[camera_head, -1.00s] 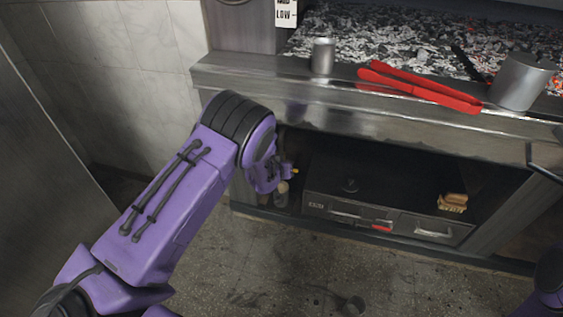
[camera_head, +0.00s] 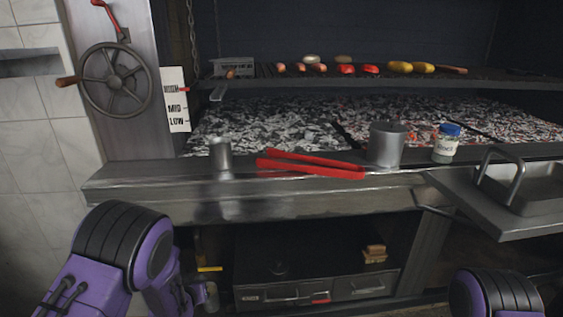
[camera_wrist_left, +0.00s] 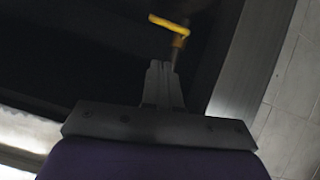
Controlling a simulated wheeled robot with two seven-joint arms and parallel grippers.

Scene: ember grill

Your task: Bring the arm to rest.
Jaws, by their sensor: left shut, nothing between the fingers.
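My left arm, purple with a black joint, comes in at the lower left of the head view. In the left wrist view my left gripper (camera_wrist_left: 162,88) is shut with nothing between its fingers. A yellow-handled item (camera_wrist_left: 169,25) shows just beyond the fingertips, apart from them as far as I can tell. It also shows in the head view (camera_head: 210,268) in the dark space under the counter. Of my right arm, only a purple and black part shows at the lower right of the head view; its gripper is out of view.
Red tongs (camera_head: 310,164), a metal cup (camera_head: 220,159), a larger metal pot (camera_head: 386,146) and a blue-capped jar (camera_head: 446,145) stand along the counter ledge (camera_head: 300,202). Glowing coals and a grill rack with food lie behind. A steel tray (camera_head: 530,190) juts out at right.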

